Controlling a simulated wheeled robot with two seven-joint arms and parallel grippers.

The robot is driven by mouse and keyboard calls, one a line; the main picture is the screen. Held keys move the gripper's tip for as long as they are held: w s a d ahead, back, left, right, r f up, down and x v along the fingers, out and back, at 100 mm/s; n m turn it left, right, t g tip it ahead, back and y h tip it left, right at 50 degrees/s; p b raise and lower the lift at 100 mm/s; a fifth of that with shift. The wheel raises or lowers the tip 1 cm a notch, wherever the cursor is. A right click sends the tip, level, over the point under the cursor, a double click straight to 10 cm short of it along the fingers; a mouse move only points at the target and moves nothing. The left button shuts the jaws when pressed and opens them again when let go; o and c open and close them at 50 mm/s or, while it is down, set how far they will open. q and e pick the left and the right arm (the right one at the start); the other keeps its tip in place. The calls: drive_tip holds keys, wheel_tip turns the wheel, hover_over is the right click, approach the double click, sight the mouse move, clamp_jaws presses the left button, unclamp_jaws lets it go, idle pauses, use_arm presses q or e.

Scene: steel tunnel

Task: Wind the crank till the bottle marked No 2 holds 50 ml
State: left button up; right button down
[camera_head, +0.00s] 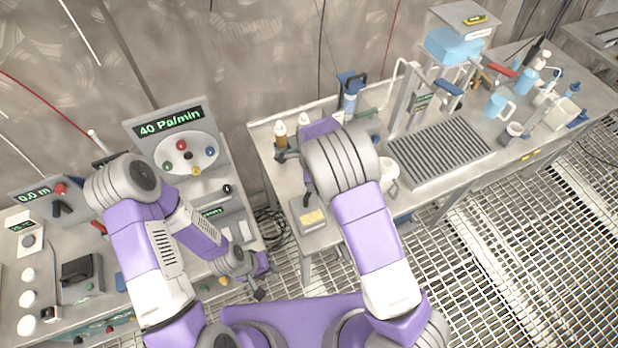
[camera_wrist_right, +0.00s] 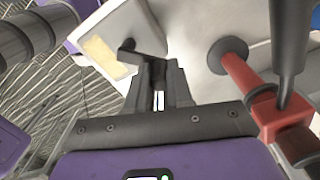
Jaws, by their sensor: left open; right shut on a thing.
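My right gripper (camera_wrist_right: 158,98) is shut on a dark part that looks like the crank (camera_wrist_right: 142,60), beside a pale block with a yellow patch. In the head view my right arm covers most of this gripper. A small amber bottle (camera_head: 280,133) stands at the back left of the right table, with a pale-topped one (camera_head: 303,120) beside it. I cannot read a No 2 mark or any liquid level on either. My left gripper (camera_head: 267,281) is open and empty, low beside the left bench.
The pale block with the yellow patch (camera_head: 312,217) is at the right table's front left corner. A ribbed grey tray (camera_head: 438,152) and several bottles and mugs lie further right. A red rod (camera_wrist_right: 240,75) is close to my right gripper. A panel (camera_head: 172,127) reads 40 Pa/min.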

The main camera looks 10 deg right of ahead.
drive_tip(key=shift+d+m, duration=0.15)
drive_tip(key=shift+m, duration=0.25)
drive_tip(key=c, duration=1)
unclamp_jaws()
drive_tip(key=shift+r, duration=0.1)
wheel_tip(320, 180, up, 7)
drive_tip(key=shift+r+p, duration=0.2)
drive_tip(key=shift+p, duration=0.2)
